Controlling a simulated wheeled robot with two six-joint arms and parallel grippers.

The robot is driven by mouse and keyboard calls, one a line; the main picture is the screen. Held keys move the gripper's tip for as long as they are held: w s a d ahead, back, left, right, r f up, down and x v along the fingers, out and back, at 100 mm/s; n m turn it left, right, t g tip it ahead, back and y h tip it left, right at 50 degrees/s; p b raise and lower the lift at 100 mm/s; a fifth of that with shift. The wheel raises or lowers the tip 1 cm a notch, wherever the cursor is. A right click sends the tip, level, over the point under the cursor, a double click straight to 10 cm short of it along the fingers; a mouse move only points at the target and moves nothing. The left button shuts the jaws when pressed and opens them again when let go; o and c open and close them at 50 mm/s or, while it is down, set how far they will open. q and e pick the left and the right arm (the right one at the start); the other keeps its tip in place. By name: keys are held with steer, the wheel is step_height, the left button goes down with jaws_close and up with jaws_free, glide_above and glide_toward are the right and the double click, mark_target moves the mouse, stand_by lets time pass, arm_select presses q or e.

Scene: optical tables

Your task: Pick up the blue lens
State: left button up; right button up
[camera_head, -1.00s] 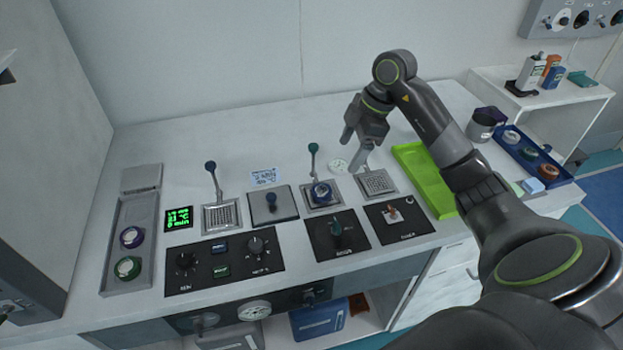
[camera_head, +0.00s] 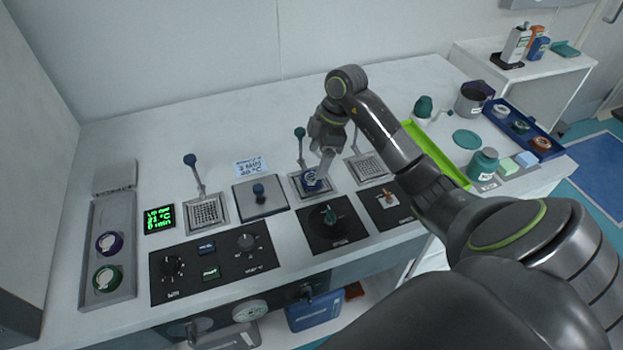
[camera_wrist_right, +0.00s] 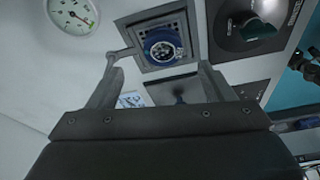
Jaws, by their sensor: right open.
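The blue lens (camera_head: 311,181) is a round blue ring with a dark centre, sitting in a square metal holder (camera_head: 298,190) on the bench. It also shows in the right wrist view (camera_wrist_right: 163,46), lying in its square frame beyond the fingertips. My right gripper (camera_head: 319,165) is over the holder, pointing down, and partly covers the lens in the head view. In the right wrist view its fingers (camera_wrist_right: 160,72) are spread apart with nothing between them. The lens lies ahead of the gap, roughly centred. My left gripper is not in view.
A lever with a green knob (camera_head: 299,132) stands right behind the lens holder. A blue-knobbed plate (camera_head: 259,193) is to the left and a perforated plate (camera_head: 365,167) to the right. A black dial panel (camera_head: 332,225) lies in front. A green tray (camera_head: 437,158) is farther right.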

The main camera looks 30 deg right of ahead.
mark_target(312, 177)
steer(key=shift+s+p+x, duration=0.2)
steer(key=shift+p+x, duration=0.5)
steer(key=shift+x, duration=2.25)
steer(key=c, duration=1.1)
